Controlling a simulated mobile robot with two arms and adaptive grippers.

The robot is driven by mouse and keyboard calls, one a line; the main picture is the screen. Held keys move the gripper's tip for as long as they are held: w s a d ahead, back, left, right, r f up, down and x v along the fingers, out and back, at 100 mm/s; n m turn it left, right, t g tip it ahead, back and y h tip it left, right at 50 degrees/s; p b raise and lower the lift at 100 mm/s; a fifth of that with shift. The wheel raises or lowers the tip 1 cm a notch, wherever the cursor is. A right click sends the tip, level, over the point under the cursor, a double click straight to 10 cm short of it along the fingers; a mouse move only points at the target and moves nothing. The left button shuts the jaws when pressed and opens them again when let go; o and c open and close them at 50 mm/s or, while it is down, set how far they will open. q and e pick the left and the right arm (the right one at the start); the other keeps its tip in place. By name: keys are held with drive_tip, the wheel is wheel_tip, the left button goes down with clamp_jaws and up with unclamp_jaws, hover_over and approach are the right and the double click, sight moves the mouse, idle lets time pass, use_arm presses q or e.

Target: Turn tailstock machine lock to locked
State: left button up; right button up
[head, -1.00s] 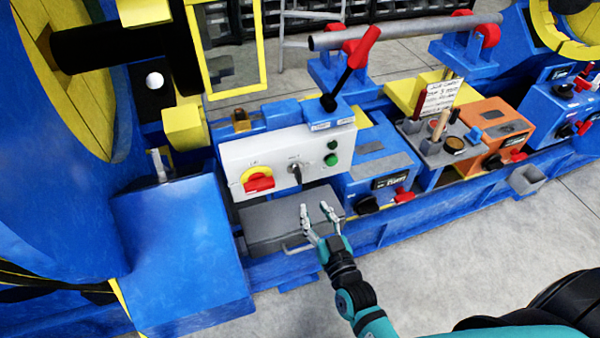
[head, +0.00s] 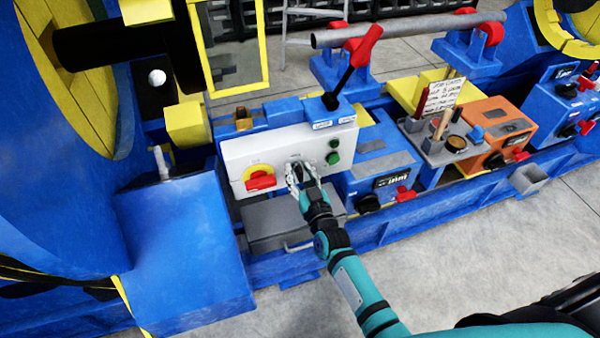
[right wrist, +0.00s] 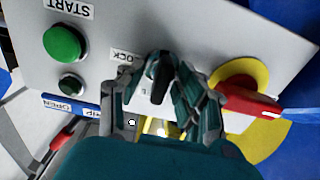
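The white control panel (head: 262,150) carries a black selector knob (right wrist: 160,76), next to a label partly covered by a finger, with "OCK" readable. My right gripper (head: 300,174) is at the panel front, its fingers spread on either side of the knob. In the right wrist view the gripper (right wrist: 160,95) is open, with the knob between its fingertips. I cannot tell whether a finger touches it. The knob's handle stands roughly upright in that view. My left gripper is not in view.
A red rotary switch on a yellow disc (right wrist: 250,100) is close beside the fingers. The green START button (right wrist: 62,43) and a smaller dark green button (right wrist: 71,84) are on the other side. A grey box (head: 270,222) lies below the panel. A red-handled lever (head: 362,50) rises above it.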

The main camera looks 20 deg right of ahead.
clamp_jaws()
drive_tip(key=shift+m, duration=0.4)
drive_tip(key=shift+d+m, duration=0.1)
drive_tip(key=shift+m, duration=0.9)
drive_tip(key=m, duration=0.3)
drive_tip(key=shift+m, duration=0.3)
drive_tip(key=m, duration=0.5)
drive_tip(key=shift+d+f+b, duration=0.1)
drive_tip(key=shift+f+b, duration=0.05)
drive_tip(key=shift+b, duration=0.2)
drive_tip(key=m+b, duration=0.1)
drive_tip(key=m, duration=0.5)
drive_tip(key=shift+f, duration=0.1)
drive_tip(key=shift+m, duration=0.4)
